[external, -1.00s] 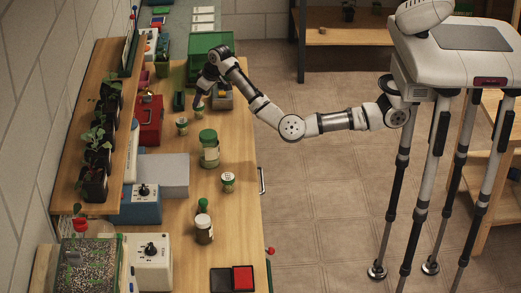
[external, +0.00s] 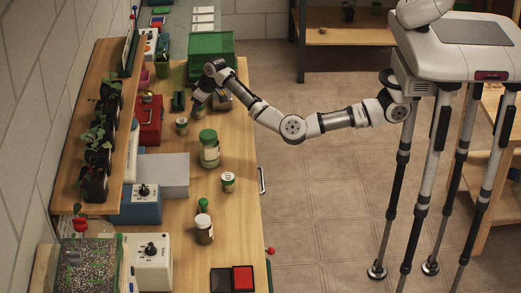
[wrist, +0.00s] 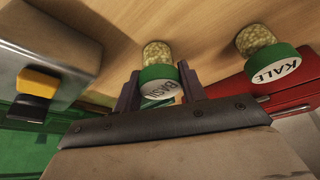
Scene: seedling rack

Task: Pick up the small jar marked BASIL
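The small jar marked BASIL (wrist: 157,53) has a green lid with a white label and pale green contents. It stands on the wooden bench in the wrist view. My gripper (wrist: 160,92) is open, with one dark finger on each side of the green lid. I cannot tell whether either finger touches it. In the external view my gripper (external: 198,104) is low over the bench, and the BASIL jar beneath it is mostly hidden.
A similar jar marked KALE (wrist: 268,53) stands to the right in the wrist view, near a red box (wrist: 285,97). A grey box with a yellow and black part (wrist: 45,50) is at left. A larger green-lidded jar (external: 209,150) stands nearer the camera in the external view.

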